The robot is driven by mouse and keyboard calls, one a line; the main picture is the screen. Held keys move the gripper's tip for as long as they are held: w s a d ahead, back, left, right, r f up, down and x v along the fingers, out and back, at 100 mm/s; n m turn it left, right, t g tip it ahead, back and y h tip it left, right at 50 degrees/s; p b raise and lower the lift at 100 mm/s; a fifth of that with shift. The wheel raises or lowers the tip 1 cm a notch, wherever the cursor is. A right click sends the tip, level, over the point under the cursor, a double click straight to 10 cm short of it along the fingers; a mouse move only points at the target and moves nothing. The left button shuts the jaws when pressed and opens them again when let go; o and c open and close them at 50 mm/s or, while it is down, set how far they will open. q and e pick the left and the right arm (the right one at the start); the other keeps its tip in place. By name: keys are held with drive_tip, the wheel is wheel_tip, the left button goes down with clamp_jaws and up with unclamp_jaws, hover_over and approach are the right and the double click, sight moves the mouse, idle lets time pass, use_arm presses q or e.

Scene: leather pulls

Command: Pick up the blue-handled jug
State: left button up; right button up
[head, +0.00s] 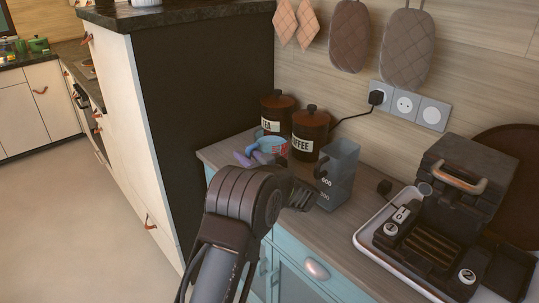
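The jug (343,172) is a see-through bluish measuring jug with 600 and 300 markings. It stands upright on the wooden counter, in front of the coffee canister. Its dark handle is on its left side. My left gripper (301,196) is just left of the jug, low over the counter and near the handle side. The wrist hides part of it, and I cannot tell whether the fingers are open or touch the handle. My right gripper is not in view.
Tea (276,112) and coffee (310,133) canisters stand behind the jug. A blue bowl (270,145) with purple-handled items is behind my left wrist. A tall dark cabinet side (205,110) rises on the left.

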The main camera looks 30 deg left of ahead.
use_arm(q)
drive_tip(key=shift+x, duration=0.95)
drive_tip(key=shift+c, duration=0.6)
clamp_jaws()
idle(0.4)
drive_tip(key=shift+w+r, duration=0.1)
drive_tip(key=shift+r, duration=0.05)
